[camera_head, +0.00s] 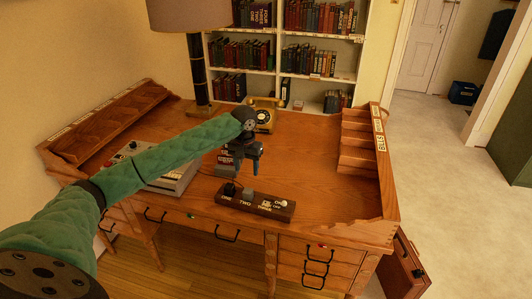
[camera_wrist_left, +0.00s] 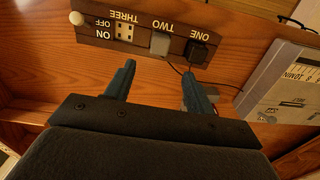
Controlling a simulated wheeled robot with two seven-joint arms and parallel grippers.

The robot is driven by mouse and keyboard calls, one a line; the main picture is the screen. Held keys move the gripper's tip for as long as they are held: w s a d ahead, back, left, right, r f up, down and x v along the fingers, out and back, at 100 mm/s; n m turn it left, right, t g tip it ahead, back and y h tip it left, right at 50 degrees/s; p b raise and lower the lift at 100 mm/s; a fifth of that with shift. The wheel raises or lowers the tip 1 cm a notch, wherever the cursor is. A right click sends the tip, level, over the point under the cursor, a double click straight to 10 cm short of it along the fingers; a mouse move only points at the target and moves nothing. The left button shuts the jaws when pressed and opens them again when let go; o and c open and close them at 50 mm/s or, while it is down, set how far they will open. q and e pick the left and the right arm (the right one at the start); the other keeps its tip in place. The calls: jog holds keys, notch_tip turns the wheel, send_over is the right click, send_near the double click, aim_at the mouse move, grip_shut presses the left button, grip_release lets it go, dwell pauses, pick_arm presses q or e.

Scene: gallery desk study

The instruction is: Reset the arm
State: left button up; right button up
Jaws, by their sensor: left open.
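My left gripper (camera_head: 247,166) reaches over the desk in the head view, on a green-sleeved arm from the left. Its two blue fingers are apart and empty, as the left wrist view also shows (camera_wrist_left: 160,90). Below and in front of it lies a dark brown power strip (camera_head: 257,205), with sockets labelled ONE, TWO, THREE and an ON/OFF end with a pale round knob. In the left wrist view the strip (camera_wrist_left: 133,45) lies beyond the fingertips. A black plug sits at ONE and a grey piece at TWO; THREE shows bare socket holes. My right gripper is out of view.
A grey device (camera_head: 168,171) stands on the wooden desk (camera_head: 316,190), partly behind my arm. A telephone (camera_head: 263,115) and a lamp (camera_head: 196,70) stand at the back. Wooden racks line both sides. The desk's right-middle surface is clear.

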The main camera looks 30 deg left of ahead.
pick_arm(q)
jog(key=s+d+f+m+t+h, duration=0.1)
jog(key=s+d+f+m, duration=0.1)
jog(key=s+d+f, duration=0.7)
jog(key=s+d+f+m+t+h, duration=0.1)
jog(key=s+d+f+m, duration=0.1)
jog(key=s+d+f, duration=0.75)
jog(key=s+d+r+t+y, duration=0.1)
jog(key=s+d, duration=0.1)
jog(key=s, duration=0.8)
jog(key=s+d+r+t+y, duration=0.1)
jog(key=s+d, duration=0.1)
jog(key=s, duration=0.7)
jog(key=s+d+f+g, duration=0.1)
jog(key=s+f, duration=0.1)
jog(key=f, duration=1.8)
jog(key=s+d+f+g, duration=0.1)
jog(key=s+d+f, duration=0.1)
jog(key=f, duration=1.8)
jog(key=shift+s+d+f+g+h, duration=0.3)
jog(key=shift+s, duration=0.4)
